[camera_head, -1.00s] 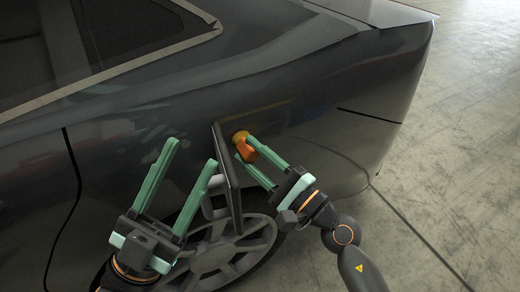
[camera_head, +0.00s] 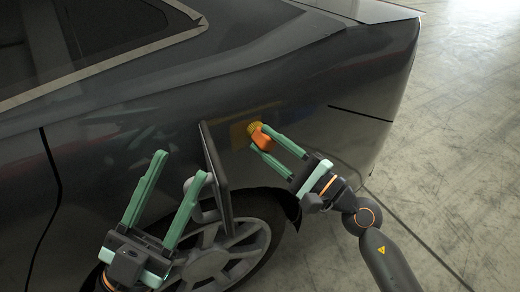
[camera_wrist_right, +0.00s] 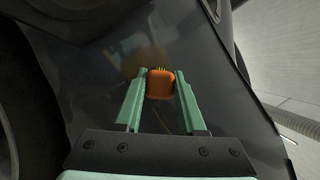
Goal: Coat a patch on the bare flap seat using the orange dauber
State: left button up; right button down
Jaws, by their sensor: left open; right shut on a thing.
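The orange dauber (camera_head: 262,138) is held between the fingers of my right gripper (camera_head: 264,143). Its yellowish bristle tip points at the dark car side, close to it; I cannot tell whether it touches. The right wrist view shows the orange dauber body (camera_wrist_right: 160,85) between the two green fingers. The flap (camera_head: 214,168) stands open from the car side, edge-on, just left of the dauber. The seat behind it is hard to make out on the dark panel. My left gripper (camera_head: 180,165) is open and empty, left of the flap.
The dark car body (camera_head: 110,125) fills the left and middle. Its wheel (camera_head: 232,255) is below the flap. A window (camera_head: 85,30) is at upper left. Bare concrete floor (camera_head: 455,130) lies free on the right.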

jog(key=shift+w+d+b, duration=0.45)
jog(key=shift+w+d, duration=0.05)
jog(key=shift+d, duration=0.35)
jog(key=shift+a+f+b, duration=0.25)
jog(key=shift+f+b, duration=0.1)
jog(key=shift+f, duration=0.1)
jog(key=shift+s+a+p, duration=0.4)
jog(key=shift+a, duration=0.15)
jog(key=shift+s+a+p, duration=0.45)
jog(key=shift+s+a, duration=0.15)
jog(key=shift+a, duration=0.25)
jog(key=shift+d+f, duration=0.1)
jog(key=shift+d, duration=0.05)
jog(key=shift+w+d+f+b, duration=0.1)
jog(key=shift+w+d+b, duration=0.85)
jog(key=shift+b, duration=0.3)
jog(key=shift+w+d+b, duration=0.2)
jog(key=shift+d+b, duration=0.1)
jog(key=shift+d, duration=0.15)
